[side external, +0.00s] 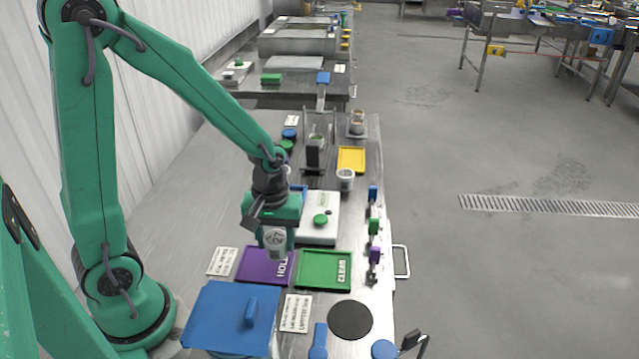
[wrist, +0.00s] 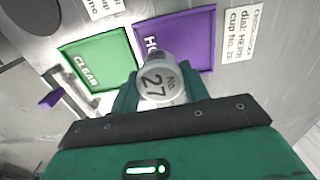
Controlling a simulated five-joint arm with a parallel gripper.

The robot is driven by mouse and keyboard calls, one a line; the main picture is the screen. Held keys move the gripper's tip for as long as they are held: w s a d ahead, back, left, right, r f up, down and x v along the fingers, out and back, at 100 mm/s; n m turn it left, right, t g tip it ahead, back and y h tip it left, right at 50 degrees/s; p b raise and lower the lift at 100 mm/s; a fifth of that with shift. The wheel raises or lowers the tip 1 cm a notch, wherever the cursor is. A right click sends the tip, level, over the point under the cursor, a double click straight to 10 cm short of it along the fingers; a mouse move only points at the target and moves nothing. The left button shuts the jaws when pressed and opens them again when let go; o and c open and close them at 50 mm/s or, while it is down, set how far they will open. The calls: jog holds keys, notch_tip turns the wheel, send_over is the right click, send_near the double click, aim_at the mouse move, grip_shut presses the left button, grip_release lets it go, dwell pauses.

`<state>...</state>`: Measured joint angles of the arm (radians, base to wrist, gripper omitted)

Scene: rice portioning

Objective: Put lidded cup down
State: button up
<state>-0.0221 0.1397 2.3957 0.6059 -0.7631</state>
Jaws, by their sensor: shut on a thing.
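A whitish cup marked "No. 27" (wrist: 156,84) is between the fingers of my gripper (wrist: 160,92), which is shut on it. In the side external view the cup (side external: 275,241) hangs below my gripper (side external: 272,228), over the far part of the purple tray marked "HOLD" (side external: 256,268). The purple tray also shows in the wrist view (wrist: 185,45), just beyond the cup. I cannot tell how high the cup is above it. The lid cannot be made out clearly.
A green tray marked "CLEAR" (side external: 324,284) lies beside the purple one. Printed cards (side external: 222,261) lie around them. A white device with a green knob (side external: 318,205) stands behind. A blue-lidded box (side external: 225,310) and a black disc (side external: 350,320) are in front.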

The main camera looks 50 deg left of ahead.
aim_at(276, 251)
jog(key=shift+f, duration=1.7)
jog(key=shift+f, duration=0.15)
jog(key=o, duration=1)
jog(key=shift+r, duration=6.15)
jog(key=shift+r, duration=0.1)
